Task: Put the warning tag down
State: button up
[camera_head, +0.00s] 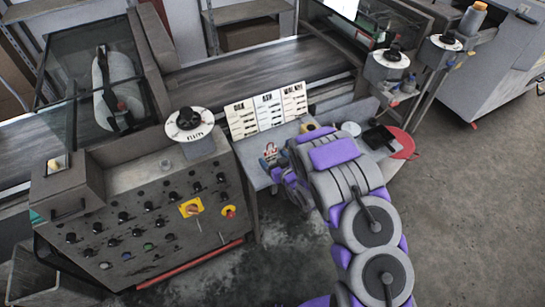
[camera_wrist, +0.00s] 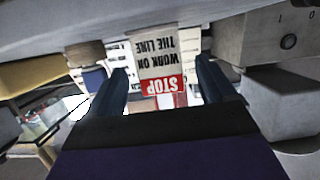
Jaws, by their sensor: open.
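The warning tag (camera_wrist: 158,62) is white with a red STOP band and reads upside down in the wrist view. It lies between the two blue fingers of my gripper (camera_wrist: 163,88), with a visible gap on each side. The fingers are apart and do not appear to grip it. In the head view my gripper (camera_head: 279,176) is over the small side table (camera_head: 252,160), partly hidden by my arm. A small white and red thing (camera_head: 270,153) beside it may be the tag. What the tag rests on cannot be told.
Three sample cards (camera_head: 267,111) stand at the back of the side table. A red round disc (camera_head: 402,145) and a black item (camera_head: 379,137) lie to the right. The control panel (camera_head: 150,215) with knobs stands left, and the conveyor (camera_head: 255,68) runs behind.

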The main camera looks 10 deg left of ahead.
jog(key=p+v, duration=0.1)
jog(key=v, duration=0.9)
jog(key=shift+d, duration=0.25)
jog(key=shift+r, duration=0.2)
